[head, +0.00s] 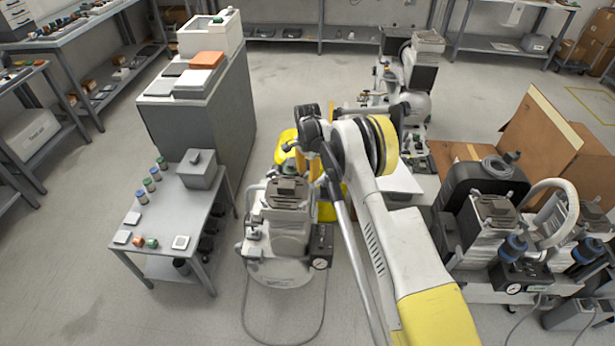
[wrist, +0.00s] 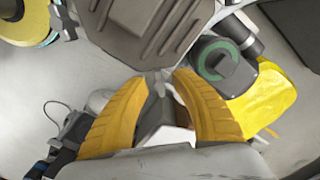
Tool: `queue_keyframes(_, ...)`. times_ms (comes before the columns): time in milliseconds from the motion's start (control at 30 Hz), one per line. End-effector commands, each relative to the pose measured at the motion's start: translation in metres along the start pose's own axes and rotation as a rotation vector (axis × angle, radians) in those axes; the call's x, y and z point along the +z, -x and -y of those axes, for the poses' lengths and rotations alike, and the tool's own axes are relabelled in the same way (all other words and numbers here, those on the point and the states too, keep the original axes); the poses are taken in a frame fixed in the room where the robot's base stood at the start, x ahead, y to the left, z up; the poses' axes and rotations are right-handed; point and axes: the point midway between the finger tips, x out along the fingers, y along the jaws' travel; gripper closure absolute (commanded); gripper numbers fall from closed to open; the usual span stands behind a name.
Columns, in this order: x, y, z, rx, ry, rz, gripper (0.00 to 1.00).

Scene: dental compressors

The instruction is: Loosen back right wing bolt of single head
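The single-head compressor (head: 283,232) stands on the floor left of my arm in the head view, with a dark ribbed plate on its head (head: 288,188). In the wrist view the ribbed head (wrist: 150,28) fills the top middle. My gripper's two yellow fingers (wrist: 167,80) reach up to the near edge of that head. Their tips are a small distance apart, with a small grey part (wrist: 157,84) at or between them. This may be the wing bolt; its shape and any contact are unclear. In the head view the gripper is mostly hidden behind my arm and wrist.
A grey side table (head: 180,205) with small items stands left of the compressor. A tall grey cabinet (head: 205,115) is behind it. Yellow material (wrist: 265,95) lies right of the fingers in the wrist view. More compressors (head: 490,215) and a cardboard box (head: 535,135) stand at right.

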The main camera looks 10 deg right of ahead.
Motion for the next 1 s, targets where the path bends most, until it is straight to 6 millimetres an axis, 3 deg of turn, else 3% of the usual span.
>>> queue_keyframes(300, 0.0, -0.0034, 0.0, 0.0, 0.0, 0.0, 0.68)
queue_keyframes(333, 0.0, -0.0034, 0.0, 0.0, 0.0, 0.0, 0.72)
queue_keyframes(400, 0.0, -0.0034, 0.0, 0.0, 0.0, 0.0, 0.94)
queue_keyframes(433, 0.0, -0.0033, 0.0, 0.0, 0.0, 0.0, 1.0)
queue_keyframes(1000, 0.0, -0.0046, -0.0002, 0.0, 0.072, 0.0, 1.0)
